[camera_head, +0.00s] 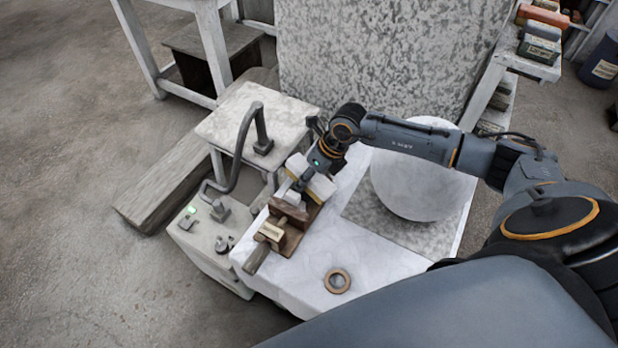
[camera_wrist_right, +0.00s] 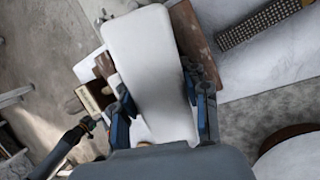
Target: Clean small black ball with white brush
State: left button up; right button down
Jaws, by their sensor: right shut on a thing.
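My right gripper (camera_head: 306,178) reaches in from the right over the tool cluster on the white table. It is shut on a white oblong block (camera_wrist_right: 150,75), which seems to be the white brush. The block's pale ends also show on either side of the gripper in the head view (camera_head: 322,188). Its bristles, if any, are hidden. In the right wrist view the fingers (camera_wrist_right: 163,112) flank the block. I see no small black ball in either view.
A large pale sphere (camera_head: 412,172) sits on a speckled slab (camera_head: 400,232) right of the gripper. Brown wooden tools (camera_head: 287,222) lie close by. A brown ring (camera_head: 337,281) lies on the white table (camera_head: 310,272). A bent grey pipe (camera_head: 240,150) rises at left.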

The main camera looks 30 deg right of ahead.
jog(key=shift+s+f, duration=0.15)
jog(key=shift+s, duration=0.05)
jog(key=shift+s+d+f+p, duration=0.1)
jog(key=shift+s+d+p, duration=0.15)
jog(key=shift+s, duration=0.2)
jog(key=shift+s+d+p, duration=0.15)
jog(key=shift+s+p, duration=0.05)
jog(key=shift+s, duration=0.25)
jog(key=shift+w+a+r+b, duration=0.2)
jog(key=shift+w, duration=0.5)
jog(key=shift+w+a+r+b, duration=0.2)
jog(key=shift+w+a, duration=0.05)
jog(key=shift+w, duration=0.5)
jog(key=shift+w+a+r+b, duration=0.2)
jog(key=shift+w, duration=0.5)
pick_arm(q)
jog(key=shift+f, duration=0.2)
jog(key=shift+f, duration=0.2)
pick_arm(e)
jog(key=shift+f, duration=0.2)
pick_arm(q)
jog(key=shift+a+r, duration=0.1)
pick_arm(e)
jog(key=shift+s, duration=0.1)
